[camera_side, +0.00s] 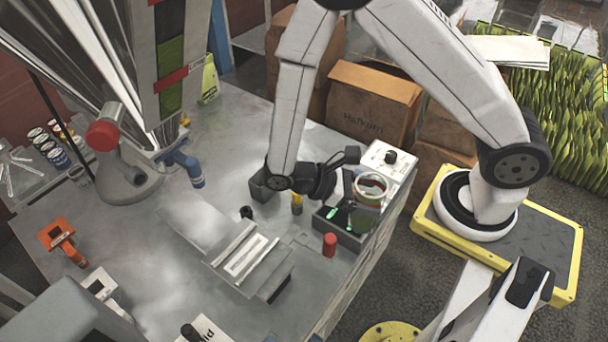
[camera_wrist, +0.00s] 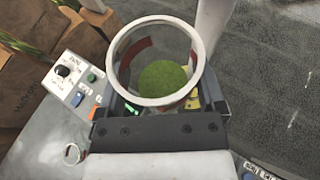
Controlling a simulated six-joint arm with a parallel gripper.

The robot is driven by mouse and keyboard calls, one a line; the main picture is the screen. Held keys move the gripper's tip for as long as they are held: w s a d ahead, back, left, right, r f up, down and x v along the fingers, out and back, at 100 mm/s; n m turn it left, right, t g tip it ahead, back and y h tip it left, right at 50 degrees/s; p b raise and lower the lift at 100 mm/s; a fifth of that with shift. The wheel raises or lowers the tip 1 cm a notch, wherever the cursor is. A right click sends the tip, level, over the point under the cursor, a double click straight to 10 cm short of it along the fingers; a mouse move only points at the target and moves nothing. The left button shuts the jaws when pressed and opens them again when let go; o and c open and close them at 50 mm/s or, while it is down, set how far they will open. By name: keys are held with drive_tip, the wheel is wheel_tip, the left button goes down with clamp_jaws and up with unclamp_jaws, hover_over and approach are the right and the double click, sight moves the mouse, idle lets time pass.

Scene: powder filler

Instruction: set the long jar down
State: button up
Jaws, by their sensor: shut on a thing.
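The long jar (camera_side: 369,189) is a clear, open-topped jar with a pale rim and a reddish band, with green powder inside. In the side view it is upright at the right edge of the table, over or beside a dark grey tray (camera_side: 347,240). In the wrist view I look down into the jar (camera_wrist: 157,98) and see green at its bottom. My gripper (camera_side: 345,172) is shut on the jar; the fingers are mostly hidden. I cannot tell whether the jar's base touches anything.
A white control box (camera_side: 388,160) with a black knob stands close behind the jar; it also shows in the wrist view (camera_wrist: 75,75). A red cylinder (camera_side: 330,243) stands in front of the tray. A filler machine (camera_side: 128,165) is at left. Cardboard boxes (camera_side: 372,100) are behind the table.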

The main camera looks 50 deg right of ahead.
drive_tip(key=shift+w+a+n+t+h, duration=0.1)
drive_tip(key=shift+w+n+t+h, duration=0.3)
drive_tip(key=shift+n+t+h, duration=0.45)
drive_tip(key=w+a+r+n+t+h, duration=0.25)
drive_tip(key=w+a+n+t, duration=0.65)
drive_tip(key=n+t, duration=0.65)
drive_tip(key=shift+m, duration=0.5)
drive_tip(key=shift+s+a+f, duration=0.15)
drive_tip(key=shift+f, duration=0.8)
drive_tip(key=shift+s+a+f, duration=0.1)
drive_tip(key=shift+a+f, duration=0.05)
drive_tip(key=shift+f, duration=0.8)
drive_tip(key=shift+s+a+f, duration=0.15)
drive_tip(key=shift+f, duration=0.8)
drive_tip(key=shift+w, duration=0.15)
drive_tip(key=w+a+f, duration=0.4)
drive_tip(key=w+f, duration=0.5)
drive_tip(key=w, duration=0.3)
drive_tip(key=shift+w+a+f, duration=0.15)
drive_tip(key=shift+w+a, duration=0.05)
drive_tip(key=shift+a, duration=0.1)
